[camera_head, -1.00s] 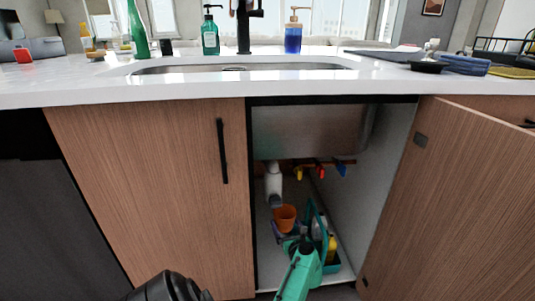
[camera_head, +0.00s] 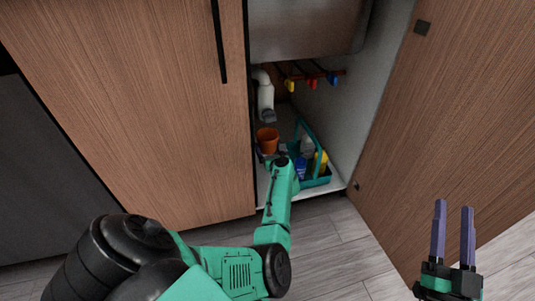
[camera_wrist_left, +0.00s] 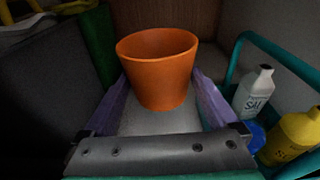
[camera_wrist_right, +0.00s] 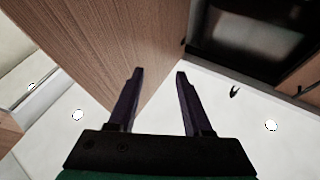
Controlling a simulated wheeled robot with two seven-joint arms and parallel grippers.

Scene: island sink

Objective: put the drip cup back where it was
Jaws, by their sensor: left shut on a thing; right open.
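The drip cup is an orange cup (camera_head: 267,138) inside the open cabinet under the sink, below the white drain pipe (camera_head: 265,98). In the left wrist view the orange cup (camera_wrist_left: 158,62) stands upright between the purple fingers of my left gripper (camera_wrist_left: 155,100), which is shut on it. In the head view my left arm reaches into the cabinet and hides most of that gripper. Whether the cup's base touches the cabinet floor is hard to tell. My right gripper (camera_head: 453,235) is open and empty, outside the cabinet in front of the right door; its fingers (camera_wrist_right: 155,95) are apart.
A teal caddy (camera_head: 316,182) with bottles, one of them yellow (camera_head: 321,160), stands right of the cup. Yellow, red and blue valves (camera_head: 311,84) hang above. The open right door (camera_head: 450,110) and closed left door (camera_head: 130,110) flank the opening.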

